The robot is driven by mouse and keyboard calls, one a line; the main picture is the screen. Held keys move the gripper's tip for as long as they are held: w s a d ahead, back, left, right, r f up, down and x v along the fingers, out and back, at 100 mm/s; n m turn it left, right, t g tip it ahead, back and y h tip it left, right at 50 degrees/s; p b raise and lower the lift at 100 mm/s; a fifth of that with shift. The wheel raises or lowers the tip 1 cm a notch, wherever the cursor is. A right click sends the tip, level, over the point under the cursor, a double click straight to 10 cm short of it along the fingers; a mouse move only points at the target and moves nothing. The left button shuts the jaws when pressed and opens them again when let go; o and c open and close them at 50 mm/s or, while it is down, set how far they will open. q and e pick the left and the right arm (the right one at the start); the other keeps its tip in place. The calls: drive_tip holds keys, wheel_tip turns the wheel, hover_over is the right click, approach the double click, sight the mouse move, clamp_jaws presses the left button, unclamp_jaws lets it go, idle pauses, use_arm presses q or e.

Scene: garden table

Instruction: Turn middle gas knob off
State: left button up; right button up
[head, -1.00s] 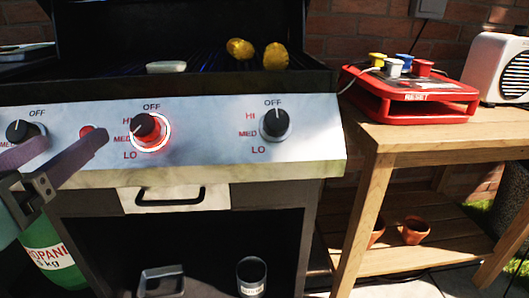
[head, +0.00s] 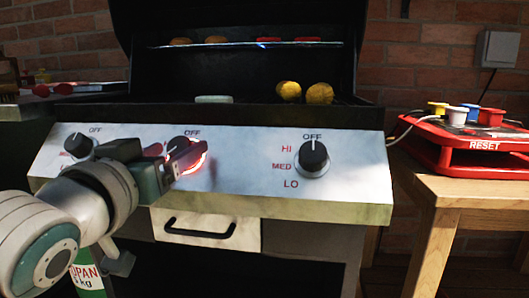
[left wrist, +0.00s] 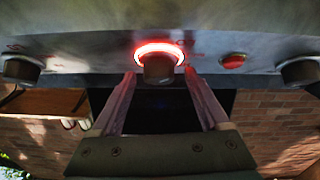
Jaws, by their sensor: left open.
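The middle gas knob (head: 180,143) is black with a ring glowing red around it, on the grill's silver front panel. My left gripper (head: 184,157) is in front of it in the head view and hides much of the knob and its markings. In the left wrist view the middle knob (left wrist: 158,69) and its glowing ring show between and just beyond the tips of my open left gripper (left wrist: 158,78). I cannot tell whether the fingers touch it. The knob's pointer is not clear now. My right gripper is out of view.
The right knob (head: 314,158) points at OFF and the left knob (head: 79,146) is partly behind my arm. A red round button (left wrist: 232,62) sits beside the middle knob. A drawer handle (head: 200,229) is below. A wooden table (head: 470,192) stands to the right.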

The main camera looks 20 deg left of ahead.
use_arm(q)
drive_tip(key=shift+w, duration=0.25)
clamp_jaws()
idle(0.5)
